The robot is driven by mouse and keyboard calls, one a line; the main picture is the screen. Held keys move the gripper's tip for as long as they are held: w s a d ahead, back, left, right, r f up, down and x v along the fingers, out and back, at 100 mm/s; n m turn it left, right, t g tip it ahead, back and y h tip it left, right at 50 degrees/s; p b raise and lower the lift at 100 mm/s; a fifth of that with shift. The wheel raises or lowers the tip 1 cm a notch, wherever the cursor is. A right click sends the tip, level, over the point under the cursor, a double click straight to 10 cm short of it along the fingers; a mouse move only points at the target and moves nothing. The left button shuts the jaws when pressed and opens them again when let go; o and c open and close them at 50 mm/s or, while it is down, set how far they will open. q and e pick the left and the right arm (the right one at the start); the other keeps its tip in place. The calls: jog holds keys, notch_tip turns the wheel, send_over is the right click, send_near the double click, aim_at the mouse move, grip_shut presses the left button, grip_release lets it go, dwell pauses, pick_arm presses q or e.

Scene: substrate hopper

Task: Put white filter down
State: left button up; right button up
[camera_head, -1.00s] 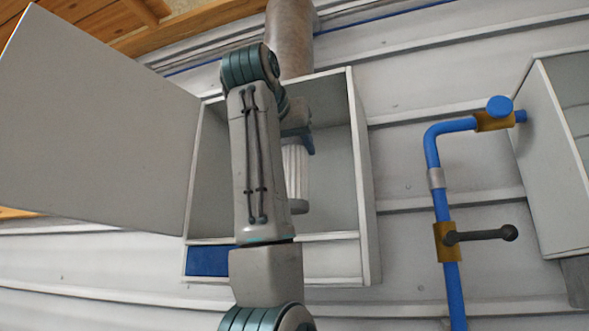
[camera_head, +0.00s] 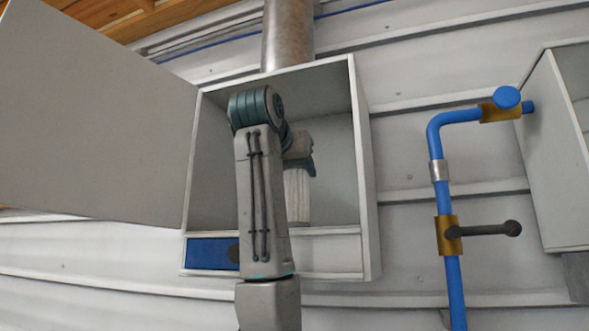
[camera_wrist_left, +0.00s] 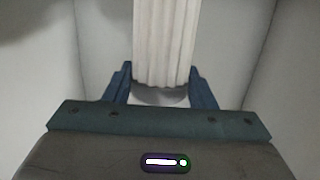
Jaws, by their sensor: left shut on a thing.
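The white filter (camera_head: 297,194) is a ribbed upright cylinder inside the open wall cabinet (camera_head: 364,165). It also shows in the left wrist view (camera_wrist_left: 162,45), between the blue fingers. My left gripper (camera_head: 304,168) is shut on its upper part. In the head view my left arm hides part of the filter and the cabinet's interior. The filter's lower end appears close to the cabinet's bottom ledge; I cannot tell whether it touches. My right gripper is in neither view.
The cabinet door (camera_head: 95,115) stands wide open at left. A blue panel (camera_head: 208,254) is below the compartment. A metal duct (camera_head: 288,35) rises above. At right are a blue pipe (camera_head: 443,200) with a dark handle (camera_head: 485,230) and another cabinet (camera_head: 560,150).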

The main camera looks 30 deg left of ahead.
pick_arm(q)
jog(key=shift+s+d+f, duration=0.1)
jog(key=shift+s, duration=0.05)
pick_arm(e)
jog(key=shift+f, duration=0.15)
pick_arm(q)
jog(key=o, duration=1.3)
jog(key=shift+o, duration=0.2)
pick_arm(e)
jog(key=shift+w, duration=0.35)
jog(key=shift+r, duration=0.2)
